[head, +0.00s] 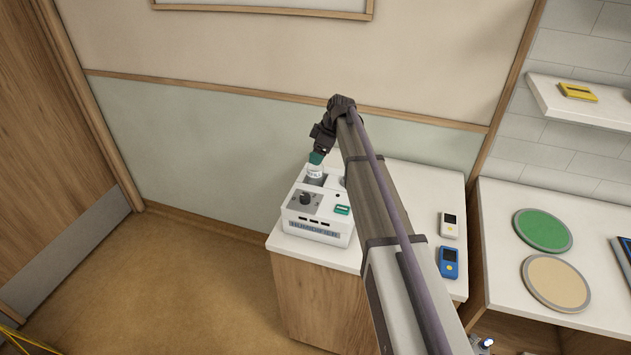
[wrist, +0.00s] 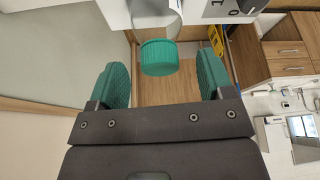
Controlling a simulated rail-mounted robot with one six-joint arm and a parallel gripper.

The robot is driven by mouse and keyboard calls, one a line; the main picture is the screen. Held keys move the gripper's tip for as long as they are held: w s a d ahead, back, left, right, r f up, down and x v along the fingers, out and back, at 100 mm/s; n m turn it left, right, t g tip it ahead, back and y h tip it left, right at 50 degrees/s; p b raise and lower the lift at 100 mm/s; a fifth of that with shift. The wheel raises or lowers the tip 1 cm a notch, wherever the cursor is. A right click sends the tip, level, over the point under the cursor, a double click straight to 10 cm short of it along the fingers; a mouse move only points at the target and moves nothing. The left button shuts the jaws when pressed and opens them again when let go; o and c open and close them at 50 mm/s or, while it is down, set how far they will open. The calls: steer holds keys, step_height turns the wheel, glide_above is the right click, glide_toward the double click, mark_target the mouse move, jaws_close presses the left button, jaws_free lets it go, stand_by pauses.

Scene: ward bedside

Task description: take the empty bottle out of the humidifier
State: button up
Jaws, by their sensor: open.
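The humidifier (head: 318,225) is a white box with a dark dial on its front. It stands on the bedside cabinet, and part of it shows at the top of the wrist view (wrist: 222,10). A bottle (head: 314,173) with a pale label stands up from the humidifier's top. In the wrist view its ribbed green cap (wrist: 158,57) lies between the two green fingers of my gripper (wrist: 162,66), with a gap on each side. My gripper (head: 316,157) is open at the bottle's top in the head view. My arm covers part of the cabinet. I cannot tell how full the bottle is.
The white cabinet top (head: 395,187) holds a white handheld device (head: 449,225) and a blue one (head: 448,262) to the right. A counter further right carries a green disc (head: 543,230) and a tan disc (head: 556,284). The wall is close behind the humidifier.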

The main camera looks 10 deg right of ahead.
mark_target(315, 172)
steer(key=b+x, duration=0.1)
steer(key=x, duration=0.2)
steer(key=shift+f, duration=0.1)
steer(key=shift+r, duration=0.25)
steer(key=c, duration=1.2)
